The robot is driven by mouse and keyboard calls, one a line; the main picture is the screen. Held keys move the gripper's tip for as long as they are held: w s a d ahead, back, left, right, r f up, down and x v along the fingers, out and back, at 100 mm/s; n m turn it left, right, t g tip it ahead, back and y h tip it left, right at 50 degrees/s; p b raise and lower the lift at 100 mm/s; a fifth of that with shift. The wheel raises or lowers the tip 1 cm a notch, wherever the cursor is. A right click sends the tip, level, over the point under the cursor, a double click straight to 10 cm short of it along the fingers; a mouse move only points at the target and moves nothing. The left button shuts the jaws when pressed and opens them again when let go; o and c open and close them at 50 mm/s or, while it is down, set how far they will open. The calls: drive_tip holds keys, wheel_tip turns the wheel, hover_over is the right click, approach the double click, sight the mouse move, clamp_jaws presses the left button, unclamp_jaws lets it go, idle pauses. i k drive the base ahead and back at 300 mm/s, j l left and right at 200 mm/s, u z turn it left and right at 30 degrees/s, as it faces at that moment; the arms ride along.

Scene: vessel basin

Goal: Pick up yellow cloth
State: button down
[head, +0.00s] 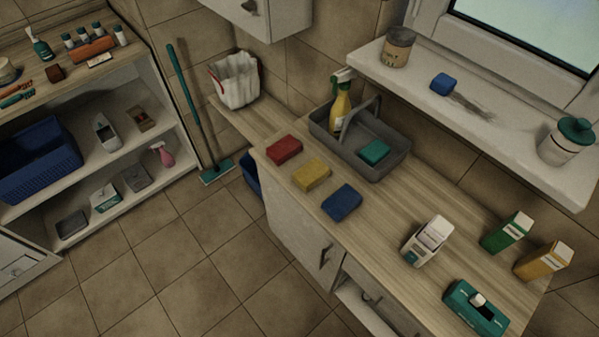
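The yellow cloth (312,175) lies folded on the wooden counter (385,215), near its front left edge. It sits between a red cloth (284,149) and a blue cloth (342,202), with small gaps between them. All of its top shows. My gripper is not in view.
A grey caddy (395,165) with a yellow spray bottle (341,108) and a green sponge (375,151) stands behind the cloths. A white carton (428,240) and several boxes stand to the right. A green mop (196,110) leans at the wall. The tiled floor before the counter is clear.

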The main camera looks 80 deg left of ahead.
sight(312, 173)
drive_tip(key=u, duration=2.65)
drive_tip(key=z, duration=0.8)
drive_tip(key=j+z, duration=0.1)
drive_tip(key=z, duration=0.35)
drive_tip(key=k+z, duration=0.15)
drive_tip(key=z, duration=0.25)
drive_tip(key=k+j+z, duration=0.1)
drive_tip(key=z, duration=0.35)
drive_tip(key=k+j, duration=0.2)
drive_tip(key=k, duration=0.3)
drive_tip(key=k+j, duration=0.25)
drive_tip(key=k, duration=0.3)
